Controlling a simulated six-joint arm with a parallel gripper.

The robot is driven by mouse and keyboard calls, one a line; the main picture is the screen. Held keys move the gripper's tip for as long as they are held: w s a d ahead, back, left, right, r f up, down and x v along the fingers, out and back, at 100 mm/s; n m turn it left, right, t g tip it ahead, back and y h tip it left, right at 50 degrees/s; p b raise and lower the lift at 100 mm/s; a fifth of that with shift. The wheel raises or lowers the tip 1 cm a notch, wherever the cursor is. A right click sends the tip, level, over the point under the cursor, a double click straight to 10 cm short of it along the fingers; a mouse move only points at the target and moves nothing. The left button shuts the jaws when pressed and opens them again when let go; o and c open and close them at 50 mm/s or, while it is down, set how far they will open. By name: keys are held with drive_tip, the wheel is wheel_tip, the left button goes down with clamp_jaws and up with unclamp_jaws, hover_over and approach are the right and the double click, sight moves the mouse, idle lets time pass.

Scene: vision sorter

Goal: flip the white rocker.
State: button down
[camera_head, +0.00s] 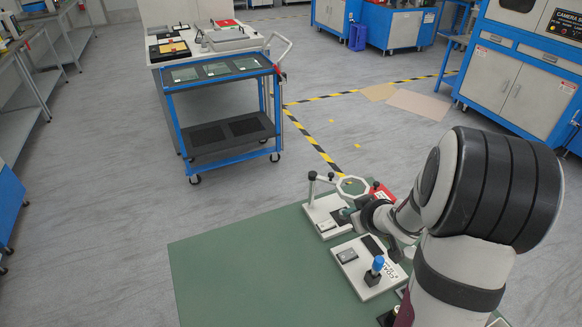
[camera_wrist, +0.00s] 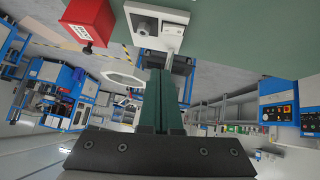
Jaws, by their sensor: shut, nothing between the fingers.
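A pale rectangular piece (camera_head: 347,256), which may be the white rocker, sits on the left part of the nearer white panel (camera_head: 372,290). Which way it is tilted is too small to tell. My gripper (camera_head: 346,214) is over the farther white panel (camera_head: 312,209), beyond the pale piece and not touching it. In the wrist view my gripper (camera_wrist: 164,72) has its green fingers together and empty. A white panel (camera_wrist: 160,10) with a round fitting lies past the fingertips there.
The nearer panel carries a blue-topped knob (camera_head: 377,264). A pale ring (camera_head: 352,186) on an arm stands over the farther panel, with a red box (camera_head: 381,191) beside it. The green tabletop (camera_head: 240,265) is clear at left. A blue cart (camera_head: 222,140) stands beyond.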

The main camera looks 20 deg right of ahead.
drive_tip(key=shift+a+f+y, duration=0.1)
drive_tip(key=shift+f+y, duration=0.1)
drive_tip(key=shift+y, duration=0.1)
hover_over(330, 219)
drive_tip(key=s+a, duration=0.1)
drive_tip(key=s, duration=0.2)
wheel_tip(330, 219, down, 7)
drive_tip(key=shift+f, duration=0.1)
drive_tip(key=f, duration=0.2)
drive_tip(key=shift+d+f, duration=0.2)
drive_tip(key=shift+f, duration=0.7)
drive_tip(key=shift+d, duration=0.1)
